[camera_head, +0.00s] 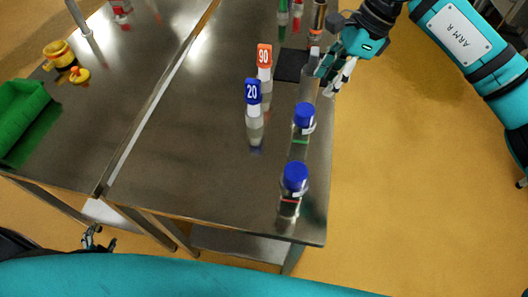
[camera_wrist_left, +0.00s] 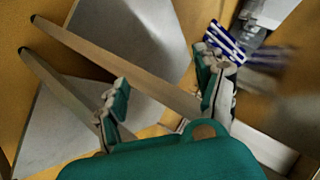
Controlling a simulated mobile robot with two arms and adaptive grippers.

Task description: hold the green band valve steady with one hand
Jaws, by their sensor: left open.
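I see no part clearly recognisable as a valve. A clear blue-capped bottle (camera_head: 303,124) with a green band at its base stands near the right edge of the steel table (camera_head: 200,150). A second blue-capped bottle (camera_head: 293,180) with a red band stands nearer the front corner. My right gripper (camera_head: 334,82) is over the table's right edge, beyond the green-banded bottle and apart from it; its finger gap is unclear. My left gripper (camera_head: 97,243) is low at the left, below the table edge. In the left wrist view its fingers (camera_wrist_left: 162,95) are apart, with nothing between them.
A dark mat (camera_head: 290,66) lies behind. A green bin (camera_head: 22,118) and a yellow toy (camera_head: 62,55) are on the left table. Table legs cross the left wrist view.

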